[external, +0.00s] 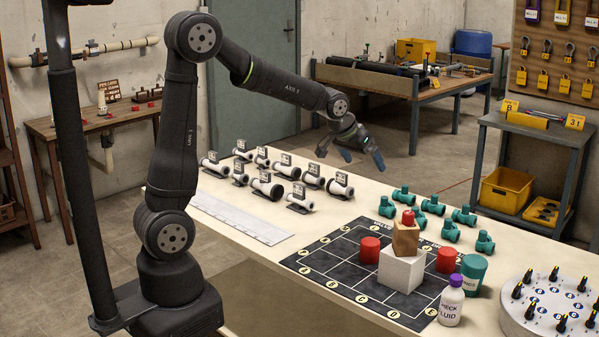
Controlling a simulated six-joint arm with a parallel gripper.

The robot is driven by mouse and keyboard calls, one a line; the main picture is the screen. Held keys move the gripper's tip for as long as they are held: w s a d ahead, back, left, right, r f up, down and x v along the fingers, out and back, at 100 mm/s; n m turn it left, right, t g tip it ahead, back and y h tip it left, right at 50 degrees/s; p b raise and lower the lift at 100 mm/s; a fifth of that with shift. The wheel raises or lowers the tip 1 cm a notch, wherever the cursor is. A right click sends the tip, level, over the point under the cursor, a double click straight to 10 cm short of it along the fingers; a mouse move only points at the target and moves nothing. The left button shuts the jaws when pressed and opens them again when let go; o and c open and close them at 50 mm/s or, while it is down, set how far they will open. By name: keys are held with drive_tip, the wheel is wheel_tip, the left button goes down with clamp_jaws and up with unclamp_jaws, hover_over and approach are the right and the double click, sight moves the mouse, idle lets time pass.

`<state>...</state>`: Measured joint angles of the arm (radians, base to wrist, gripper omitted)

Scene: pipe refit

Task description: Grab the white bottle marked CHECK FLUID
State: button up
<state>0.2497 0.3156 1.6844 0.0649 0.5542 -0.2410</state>
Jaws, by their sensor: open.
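The white bottle marked CHECK FLUID (451,303) stands upright at the table's near edge, at the lower right of the external view. It has a purple cap, and its label is partly cut by the curve of the bottle. My gripper (361,160) is open and empty, above the far side of the table. It is well apart from the bottle, up and to the left of it in the picture.
A teal jar (473,273) stands close behind the bottle. A white block (401,272) with a wooden block and red cylinders stand on the dark grid mat (335,262). A round knob panel (550,305) is at right. Teal fittings (450,231) and pipe pieces (265,184) lie farther back.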

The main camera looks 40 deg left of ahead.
drive_tip(key=c, duration=0.6)
